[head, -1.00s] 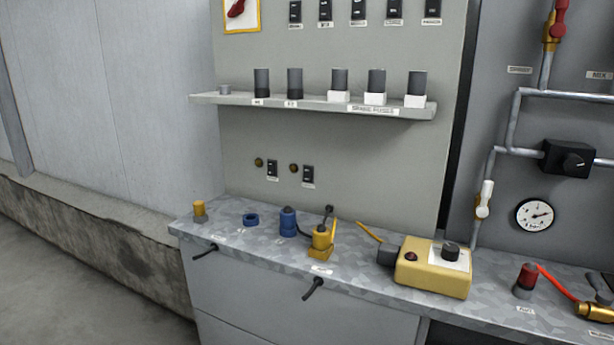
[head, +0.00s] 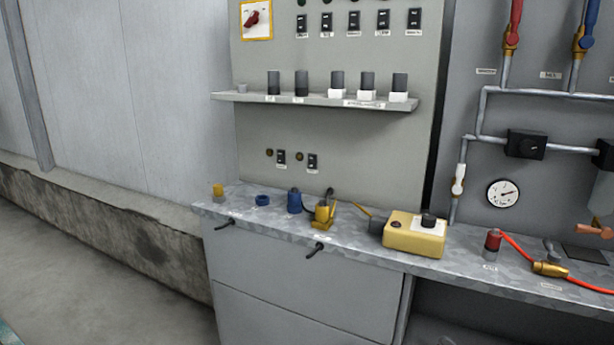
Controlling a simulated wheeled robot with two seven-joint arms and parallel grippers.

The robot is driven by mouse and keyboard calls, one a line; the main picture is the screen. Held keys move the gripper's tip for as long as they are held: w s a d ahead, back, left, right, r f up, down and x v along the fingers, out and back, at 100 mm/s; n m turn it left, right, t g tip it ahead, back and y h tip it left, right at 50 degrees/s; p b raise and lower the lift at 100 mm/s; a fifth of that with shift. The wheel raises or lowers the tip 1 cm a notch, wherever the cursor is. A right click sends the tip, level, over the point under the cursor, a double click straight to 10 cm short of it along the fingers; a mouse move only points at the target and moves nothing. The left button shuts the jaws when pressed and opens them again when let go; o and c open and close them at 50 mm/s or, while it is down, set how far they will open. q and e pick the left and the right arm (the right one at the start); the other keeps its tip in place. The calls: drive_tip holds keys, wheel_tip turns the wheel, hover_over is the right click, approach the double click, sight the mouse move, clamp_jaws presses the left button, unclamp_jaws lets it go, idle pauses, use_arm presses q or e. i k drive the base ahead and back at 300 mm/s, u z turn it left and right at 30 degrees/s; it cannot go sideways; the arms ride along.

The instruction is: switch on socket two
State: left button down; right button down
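Two small black rocker switches sit low on the grey panel, above the bench, each with a white label below it and a round brownish lamp to its left. The left switch (head: 281,157) and the right switch (head: 312,161) look alike. Their labels are too small to read, so I cannot tell which is socket two. The left lamp (head: 269,153) and the right lamp (head: 300,154) look dim.
The metal bench (head: 350,240) carries a blue socket (head: 294,202), a yellow plug (head: 325,212) and a yellow box (head: 414,236). A shelf (head: 232,97) of fuses crosses the panel above the switches. Levers (head: 319,248) stick out from the bench front.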

sight(311, 159)
drive_tip(key=u, duration=0.75)
drive_tip(key=i, duration=0.5)
drive_tip(key=z, duration=0.05)
